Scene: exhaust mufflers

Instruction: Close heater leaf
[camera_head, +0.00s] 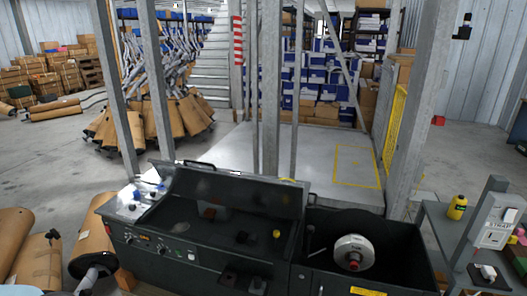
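A black machine, which looks like the heater (165,262), stands in front of me at the lower middle. Its dark leaf (238,191) is raised along the back edge and leans back, so the machine's dark recessed top is exposed. A few small objects, one brown and one yellow, show inside. A handle-like bar runs along the leaf's upper left edge.
A black open bin (398,262) with a white round disc (353,252) adjoins the machine on the right. Grey posts (271,90) rise just behind the leaf. Brown mufflers (92,248) stand at left. A table at right holds a yellow bottle (457,208).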

